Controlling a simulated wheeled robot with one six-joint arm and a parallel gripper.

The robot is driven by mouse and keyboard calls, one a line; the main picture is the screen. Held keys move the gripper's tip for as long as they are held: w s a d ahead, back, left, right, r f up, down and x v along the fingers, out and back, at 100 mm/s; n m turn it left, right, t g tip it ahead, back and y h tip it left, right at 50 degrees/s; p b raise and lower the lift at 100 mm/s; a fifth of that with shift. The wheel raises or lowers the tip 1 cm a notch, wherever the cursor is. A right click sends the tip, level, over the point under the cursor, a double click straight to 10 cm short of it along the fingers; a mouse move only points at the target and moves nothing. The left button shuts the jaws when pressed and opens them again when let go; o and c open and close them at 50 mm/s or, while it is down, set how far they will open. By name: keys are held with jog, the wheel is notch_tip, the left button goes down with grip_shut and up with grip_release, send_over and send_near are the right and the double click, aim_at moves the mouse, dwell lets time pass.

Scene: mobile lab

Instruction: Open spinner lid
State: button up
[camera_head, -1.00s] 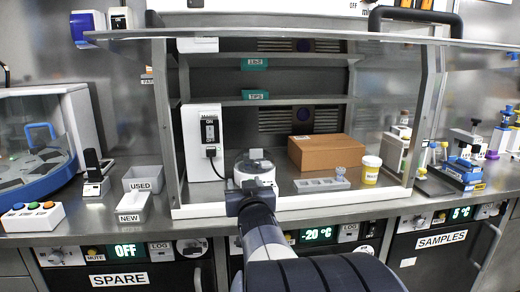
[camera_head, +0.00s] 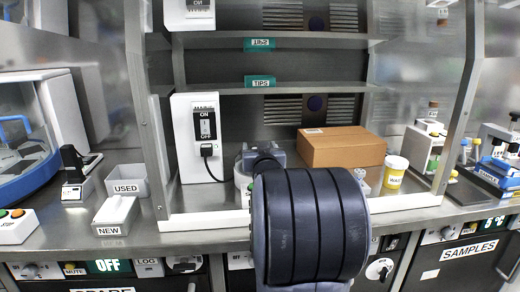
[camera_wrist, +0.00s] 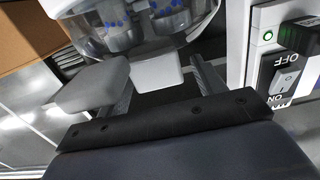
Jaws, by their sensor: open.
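The spinner (camera_head: 242,182) stands in the hood at the front, mostly hidden behind my arm in the head view. In the wrist view the spinner's clear rounded lid (camera_wrist: 128,28) shows at the top, with blue bits inside. It looks shut. A pale tab (camera_wrist: 158,70) sticks out from the spinner's edge toward my gripper. My gripper (camera_wrist: 152,84) is open, with one finger on each side of the tab. I cannot tell whether a finger touches it. In the head view my gripper (camera_head: 262,160) is over the spinner.
A white power box (camera_head: 203,135) with an ON/OFF switch and cable stands left of the spinner. A cardboard box (camera_head: 342,147) stands at the right, with a yellow waste pot (camera_head: 394,172) beside it. The hood's left frame (camera_head: 148,110) and the TIPS shelf (camera_head: 320,88) bound the space.

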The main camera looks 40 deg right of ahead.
jog(key=c, duration=1.4)
jog(key=shift+r, duration=0.15)
